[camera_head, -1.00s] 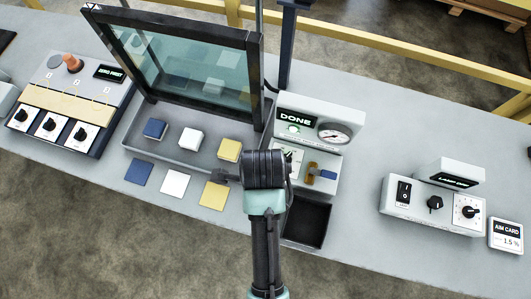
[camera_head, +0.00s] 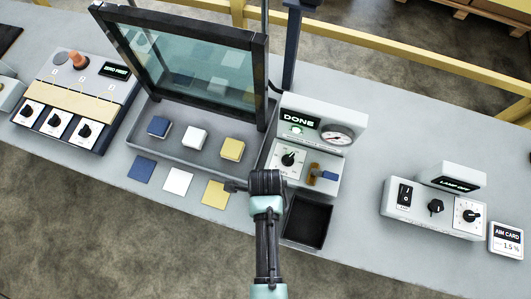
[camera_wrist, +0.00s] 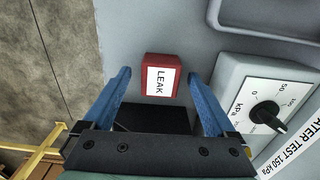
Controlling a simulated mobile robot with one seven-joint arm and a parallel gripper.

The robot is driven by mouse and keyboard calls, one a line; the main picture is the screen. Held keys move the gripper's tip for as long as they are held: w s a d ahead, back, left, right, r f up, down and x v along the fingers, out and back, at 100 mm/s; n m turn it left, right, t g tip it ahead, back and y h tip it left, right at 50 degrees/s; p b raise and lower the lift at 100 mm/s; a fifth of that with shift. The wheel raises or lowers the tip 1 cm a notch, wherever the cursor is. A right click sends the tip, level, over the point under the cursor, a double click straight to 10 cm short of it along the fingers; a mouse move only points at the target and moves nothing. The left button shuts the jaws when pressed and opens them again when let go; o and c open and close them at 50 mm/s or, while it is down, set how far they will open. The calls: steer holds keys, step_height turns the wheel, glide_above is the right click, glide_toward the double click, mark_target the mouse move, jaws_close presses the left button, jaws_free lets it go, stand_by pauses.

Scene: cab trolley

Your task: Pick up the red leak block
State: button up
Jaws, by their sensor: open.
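The red leak block (camera_wrist: 149,74), with a white label reading LEAK, lies on the grey bench in the wrist view. My gripper (camera_wrist: 157,76) is open, its blue fingers on either side of the block with gaps showing. I cannot tell how far above the bench the fingertips are. In the head view my gripper (camera_head: 266,183) is seen from behind and hides the block.
A tester with a dial (camera_head: 289,158) and DONE display stands just behind my gripper. A black tray (camera_head: 308,222) is to its right. A yellow square (camera_head: 215,193) and the grey tray (camera_head: 180,148) with several blocks are to the left.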

steer(key=shift+f, duration=0.35)
jaws_close()
steer(key=shift+r, duration=0.15)
